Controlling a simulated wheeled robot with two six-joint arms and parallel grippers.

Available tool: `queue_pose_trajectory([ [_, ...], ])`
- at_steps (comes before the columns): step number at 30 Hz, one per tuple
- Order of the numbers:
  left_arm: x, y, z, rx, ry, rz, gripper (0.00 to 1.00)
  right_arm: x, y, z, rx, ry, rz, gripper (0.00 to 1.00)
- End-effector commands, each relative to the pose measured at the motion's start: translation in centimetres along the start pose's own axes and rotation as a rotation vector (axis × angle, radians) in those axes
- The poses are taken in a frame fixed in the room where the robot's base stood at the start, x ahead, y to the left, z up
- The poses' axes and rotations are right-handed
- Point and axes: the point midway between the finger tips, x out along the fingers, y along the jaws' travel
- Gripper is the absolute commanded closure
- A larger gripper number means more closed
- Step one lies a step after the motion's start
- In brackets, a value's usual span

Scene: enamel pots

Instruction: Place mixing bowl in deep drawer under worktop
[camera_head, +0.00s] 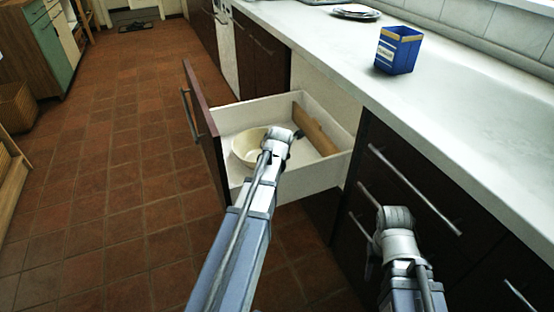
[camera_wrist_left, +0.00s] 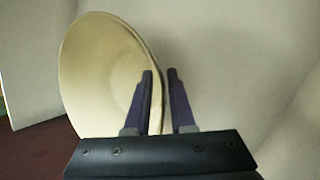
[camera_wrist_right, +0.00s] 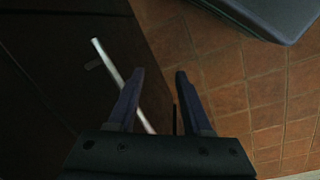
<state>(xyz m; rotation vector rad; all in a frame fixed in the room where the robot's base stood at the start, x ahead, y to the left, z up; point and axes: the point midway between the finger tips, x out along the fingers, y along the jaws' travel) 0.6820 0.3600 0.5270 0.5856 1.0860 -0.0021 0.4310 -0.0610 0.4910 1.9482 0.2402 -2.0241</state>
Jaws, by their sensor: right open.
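The cream mixing bowl (camera_head: 247,148) is inside the pulled-out deep drawer (camera_head: 235,117), at the side near its dark front. My left arm reaches over the drawer's near wall to my left gripper (camera_head: 289,139), at the bowl's right side. In the left wrist view, the bowl (camera_wrist_left: 100,75) has its rim between the two fingers (camera_wrist_left: 161,78), which stand a little apart. Whether they press on the rim is unclear. My right gripper is hidden behind its wrist in the head view. In the right wrist view it (camera_wrist_right: 160,78) is open and empty, near a drawer handle (camera_wrist_right: 115,72).
A brown board-like object (camera_head: 315,130) lies along the drawer's far right side. The white worktop (camera_head: 455,95) carries a blue box (camera_head: 398,50) and stacked plates (camera_head: 355,12). Closed dark drawers (camera_head: 410,190) stand right of the open one. The tiled floor (camera_head: 110,170) at left is clear.

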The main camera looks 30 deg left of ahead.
Motion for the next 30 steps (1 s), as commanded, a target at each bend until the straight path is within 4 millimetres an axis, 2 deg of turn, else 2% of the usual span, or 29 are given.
queue_pose_trajectory([
  [3,0.0,0.0,0.0,0.000,0.000,0.000,0.65,0.0,0.0,0.0,0.000,0.000,0.000,0.50],
  [12,-0.1,0.1,0.1,0.000,0.000,0.000,0.65,-0.1,0.0,0.0,0.000,0.000,0.000,0.50],
  [17,-0.9,0.2,0.1,0.000,0.000,0.000,0.65,-0.9,0.1,0.1,0.001,0.000,0.001,0.50],
  [23,-3.3,0.3,0.2,0.000,0.000,0.000,0.65,-2.9,0.4,0.2,0.005,-0.002,0.003,0.50],
  [30,-7.6,0.3,0.2,0.001,0.000,0.000,0.65,-6.5,0.8,0.5,0.012,-0.004,0.007,0.50],
])
